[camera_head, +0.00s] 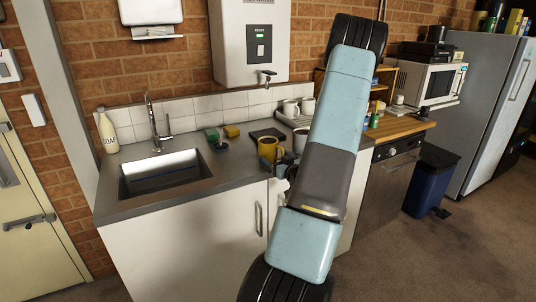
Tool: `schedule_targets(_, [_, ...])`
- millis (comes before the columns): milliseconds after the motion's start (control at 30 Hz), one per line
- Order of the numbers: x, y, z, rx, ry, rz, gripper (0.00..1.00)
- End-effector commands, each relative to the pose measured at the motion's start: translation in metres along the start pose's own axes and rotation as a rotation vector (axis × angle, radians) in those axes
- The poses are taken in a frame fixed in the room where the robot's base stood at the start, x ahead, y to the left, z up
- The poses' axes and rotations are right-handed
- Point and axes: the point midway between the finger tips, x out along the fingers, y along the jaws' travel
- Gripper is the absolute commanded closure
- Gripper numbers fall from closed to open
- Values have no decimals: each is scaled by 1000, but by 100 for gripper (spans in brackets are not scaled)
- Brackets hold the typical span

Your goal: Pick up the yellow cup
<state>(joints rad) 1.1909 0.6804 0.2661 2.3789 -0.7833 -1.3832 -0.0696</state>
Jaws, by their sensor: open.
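The yellow cup (267,149) stands upright on the grey counter, right of the sink, with its handle toward the right. My arm crosses the view in front of the counter and hides much of what lies behind it. My gripper (270,175) shows only in part, at the left side of my arm, just in front of and below the cup in the picture. It is open, and no object shows between its fingers. Whether a finger touches the cup cannot be made out.
A white mug (300,140) stands close right of the cup, partly behind my arm. More white mugs (291,109) stand on a rack behind. A dark flat pad (266,134) lies behind the cup. Sponges (231,131) and the sink (165,174) are to the left.

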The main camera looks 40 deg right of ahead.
Motion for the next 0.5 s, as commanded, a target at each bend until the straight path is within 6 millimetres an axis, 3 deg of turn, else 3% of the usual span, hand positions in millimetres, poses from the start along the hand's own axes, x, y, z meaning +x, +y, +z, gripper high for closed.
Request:
schedule_targets(300, [41,1,-2,0,2,0,0])
schedule_targets(500, [46,1,-1,0,0,1,0])
